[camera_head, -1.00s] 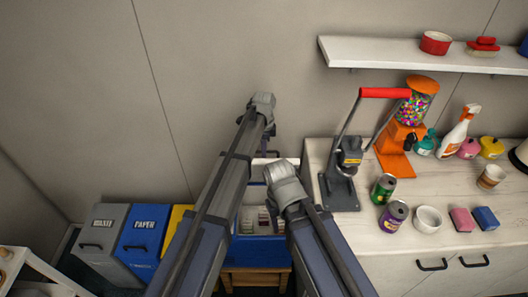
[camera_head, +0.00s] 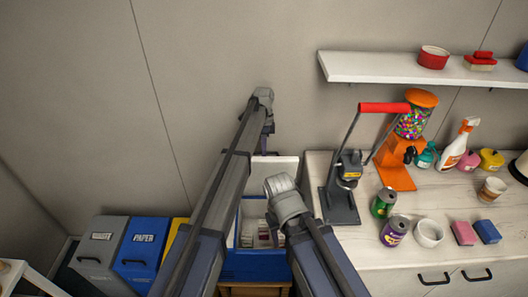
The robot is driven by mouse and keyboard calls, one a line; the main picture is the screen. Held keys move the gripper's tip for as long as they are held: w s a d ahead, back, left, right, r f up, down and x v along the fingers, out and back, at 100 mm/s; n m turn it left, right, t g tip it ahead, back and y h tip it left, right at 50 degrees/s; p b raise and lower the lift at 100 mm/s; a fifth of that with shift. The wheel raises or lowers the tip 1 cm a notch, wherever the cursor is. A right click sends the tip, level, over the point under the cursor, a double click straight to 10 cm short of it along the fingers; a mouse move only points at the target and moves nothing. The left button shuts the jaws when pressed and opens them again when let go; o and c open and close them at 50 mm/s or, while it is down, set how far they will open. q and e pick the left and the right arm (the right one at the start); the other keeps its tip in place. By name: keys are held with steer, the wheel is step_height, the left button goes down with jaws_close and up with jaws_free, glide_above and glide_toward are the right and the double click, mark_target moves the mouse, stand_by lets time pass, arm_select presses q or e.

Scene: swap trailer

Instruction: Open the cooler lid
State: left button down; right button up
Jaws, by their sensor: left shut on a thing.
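Pale packs (camera_head: 262,235) show inside the open box. My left gripper (camera_head: 267,134) is shut at the lid's upper edge; my arm hides part of the lid and the exact contact. My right gripper (camera_head: 273,221) is over the right part of the cooler opening. Its fingers are mostly hidden behind its wrist, so its opening is unclear.
Grey and blue bins (camera_head: 140,244) and a yellow bin stand at left. The counter (camera_head: 345,240) at right holds a lever press (camera_head: 345,185), cans (camera_head: 395,232), a white bowl (camera_head: 429,233) and a gumball machine (camera_head: 398,165). A wall shelf (camera_head: 390,68) hangs above.

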arm_select(q)
steer(key=c, duration=0.9)
jaws_free()
steer(key=r+p, duration=0.2)
steer(key=w+r+p, duration=0.1)
steer(key=r+p, duration=0.4)
steer(key=shift+w+r+p, duration=0.2)
steer(key=shift+r+p, duration=0.15)
steer(key=shift+s, duration=0.1)
